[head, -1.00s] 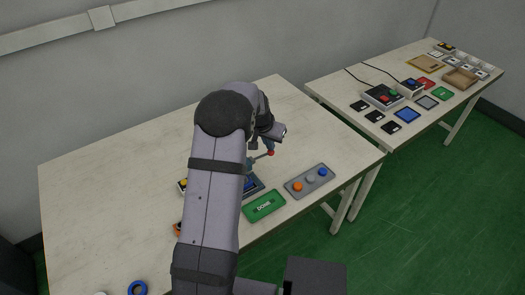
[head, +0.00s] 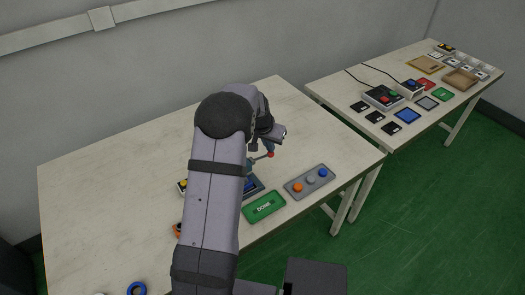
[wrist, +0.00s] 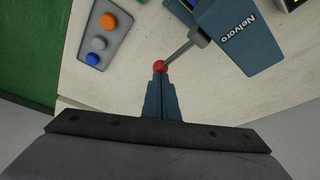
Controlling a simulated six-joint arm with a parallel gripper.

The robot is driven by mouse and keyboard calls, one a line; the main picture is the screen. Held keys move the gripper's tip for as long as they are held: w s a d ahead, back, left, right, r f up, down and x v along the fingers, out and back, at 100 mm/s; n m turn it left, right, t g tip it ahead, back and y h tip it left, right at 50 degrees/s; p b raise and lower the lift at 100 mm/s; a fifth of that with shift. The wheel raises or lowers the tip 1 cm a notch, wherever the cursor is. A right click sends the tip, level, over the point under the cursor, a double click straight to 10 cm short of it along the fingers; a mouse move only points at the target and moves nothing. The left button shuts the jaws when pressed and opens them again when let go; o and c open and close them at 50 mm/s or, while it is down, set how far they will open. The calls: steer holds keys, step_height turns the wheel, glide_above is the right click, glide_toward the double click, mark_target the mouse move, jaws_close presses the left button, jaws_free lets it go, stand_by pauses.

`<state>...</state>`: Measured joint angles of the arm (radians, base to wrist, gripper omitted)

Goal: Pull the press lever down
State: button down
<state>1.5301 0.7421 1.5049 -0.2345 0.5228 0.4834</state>
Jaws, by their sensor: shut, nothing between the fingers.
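The press (wrist: 235,42) is a blue-grey body marked "Nelvoro" at the upper right of the wrist view; my arm hides most of it in the head view. Its lever (wrist: 182,50) is a grey rod ending in a red ball knob (wrist: 159,67). The knob also shows in the head view (head: 271,155), to the right of my arm. My gripper (wrist: 160,82) is shut and empty, its fingertips right at the knob and overlapping its edge in the wrist view. In the head view the gripper (head: 268,147) is just above the knob, seemingly touching it.
A grey tray (head: 297,190) with orange, grey and blue round pieces lies right of the press. A green "DONE" plate (head: 264,207) lies in front. A blue ring (head: 137,288) is near the front edge. The table's left side (head: 110,190) is clear.

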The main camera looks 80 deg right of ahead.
step_height(320, 180, up, 7)
steer(key=p, duration=0.4)
steer(key=shift+p, duration=0.3)
stand_by(0.4)
stand_by(0.5)
steer(key=w+a+f+n+y, duration=0.1)
steer(key=a+f+n+y, duration=0.2)
steer(key=a, duration=0.8)
steer(key=w+a+f+n+y, duration=0.15)
steer(key=a+f, duration=0.35)
steer(key=a, duration=0.5)
steer(key=w+a+r+n, duration=0.3)
steer(key=w+a+n, duration=0.2)
steer(key=a, duration=0.7)
steer(key=w+a+r+n, duration=0.3)
steer(key=w+a+n, duration=0.3)
steer(key=a, duration=0.6)
steer(key=w+a+r+n+t, duration=0.1)
steer(key=w+a+r+n, duration=0.2)
steer(key=w+a, duration=0.6)
steer(key=a+n, duration=0.2)
steer(key=a, duration=0.1)
steer(key=shift+a+r, duration=0.4)
steer(key=shift+d+n, duration=0.1)
steer(key=shift+n, duration=0.15)
